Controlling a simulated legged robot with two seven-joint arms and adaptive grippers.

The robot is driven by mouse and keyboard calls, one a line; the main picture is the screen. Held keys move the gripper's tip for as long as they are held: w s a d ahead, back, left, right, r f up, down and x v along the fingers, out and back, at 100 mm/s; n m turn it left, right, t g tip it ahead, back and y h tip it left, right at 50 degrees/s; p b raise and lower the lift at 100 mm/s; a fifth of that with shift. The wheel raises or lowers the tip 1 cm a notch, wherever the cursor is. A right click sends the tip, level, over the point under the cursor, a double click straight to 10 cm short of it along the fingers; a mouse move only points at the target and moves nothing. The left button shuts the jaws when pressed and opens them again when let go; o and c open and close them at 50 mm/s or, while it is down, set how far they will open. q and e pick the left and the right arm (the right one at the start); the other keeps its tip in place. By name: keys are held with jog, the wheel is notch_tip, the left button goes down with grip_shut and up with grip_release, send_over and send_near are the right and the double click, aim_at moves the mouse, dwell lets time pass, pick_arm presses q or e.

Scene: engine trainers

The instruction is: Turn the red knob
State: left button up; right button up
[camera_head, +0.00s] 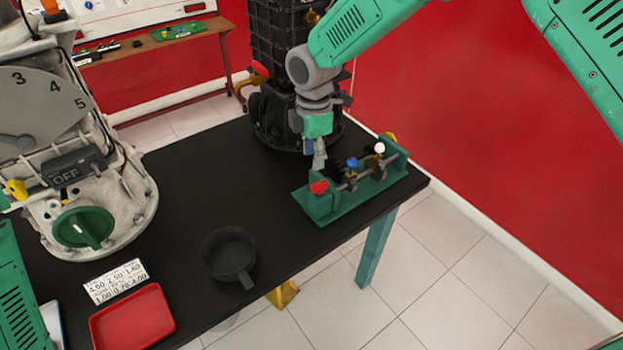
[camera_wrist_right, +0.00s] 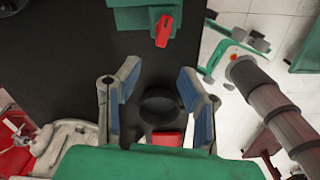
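The red knob (camera_head: 319,187) sits at the near left end of a green valve stand (camera_head: 345,200) on the black table. It also shows in the wrist view as a red lever-like handle (camera_wrist_right: 164,30) near the top. A blue knob (camera_head: 352,163) and a white knob (camera_head: 379,148) stand further along the same stand. My right gripper (camera_head: 318,160) is just above and behind the red knob, apart from it. In the wrist view its two blue-padded fingers (camera_wrist_right: 158,75) are spread, with nothing between them. My left gripper is out of view.
A black pan (camera_head: 229,254), a red tray (camera_head: 132,318) and a number card (camera_head: 116,281) lie on the table (camera_head: 200,170). A dark engine (camera_head: 275,110) stands behind the gripper. A grey dial unit (camera_head: 95,190) fills the left. The table's middle is clear.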

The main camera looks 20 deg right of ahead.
aim_at(321, 182)
jog(key=d+f, duration=0.1)
jog(key=f, duration=0.2)
jog(key=d+f, duration=0.1)
jog(key=f, duration=0.2)
jog(key=d+f, duration=0.1)
jog(key=f, duration=0.1)
jog(key=shift+f+p, duration=0.4)
jog(key=shift+f, duration=0.35)
jog(key=shift+a+f, duration=0.2)
jog(key=shift+a, duration=1)
jog(key=shift+c, duration=0.8)
grip_shut()
jog(key=shift+w+d, duration=0.1)
jog(key=shift+d, duration=0.7)
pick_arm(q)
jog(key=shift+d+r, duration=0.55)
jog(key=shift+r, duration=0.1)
